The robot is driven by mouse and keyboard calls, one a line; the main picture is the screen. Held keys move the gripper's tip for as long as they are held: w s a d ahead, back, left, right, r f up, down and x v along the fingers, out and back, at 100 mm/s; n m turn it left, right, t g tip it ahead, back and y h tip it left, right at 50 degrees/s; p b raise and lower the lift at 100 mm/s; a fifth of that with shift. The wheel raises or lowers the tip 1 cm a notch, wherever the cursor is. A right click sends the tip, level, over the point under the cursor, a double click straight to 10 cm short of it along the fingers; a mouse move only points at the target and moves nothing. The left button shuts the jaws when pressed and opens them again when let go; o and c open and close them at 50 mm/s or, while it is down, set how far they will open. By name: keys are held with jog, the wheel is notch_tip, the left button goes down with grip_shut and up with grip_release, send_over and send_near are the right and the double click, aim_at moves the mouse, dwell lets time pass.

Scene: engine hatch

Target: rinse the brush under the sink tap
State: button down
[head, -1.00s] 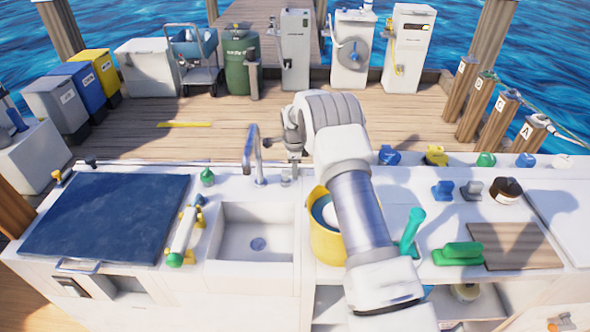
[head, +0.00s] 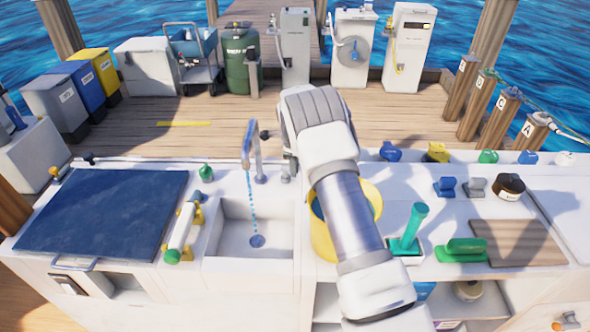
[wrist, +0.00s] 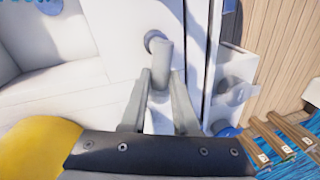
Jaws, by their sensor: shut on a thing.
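The sink (head: 230,238) has a grey tap (head: 248,145) at its back, and a thin blue stream of water (head: 253,205) falls from it to the drain. My gripper (wrist: 161,82) is shut on a short grey upright lever (wrist: 163,58) just right of the tap. In the head view my arm hides most of my gripper. A green upright-handled brush (head: 412,228) stands on the counter right of my arm. A low green brush (head: 461,250) lies beside it. Neither brush is under the water, and I cannot tell which is meant.
A yellow bucket (head: 372,198) stands right of the sink, partly behind my arm. A white roller-like tool (head: 181,230) with yellow and green ends lies left of the sink, next to a dark hatch panel (head: 105,215). Coloured knobs (head: 436,152) line the counter's back right.

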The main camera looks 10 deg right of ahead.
jog(key=shift+s+a+m, duration=0.1)
jog(key=shift+m, duration=0.4)
jog(key=c, duration=0.7)
grip_release()
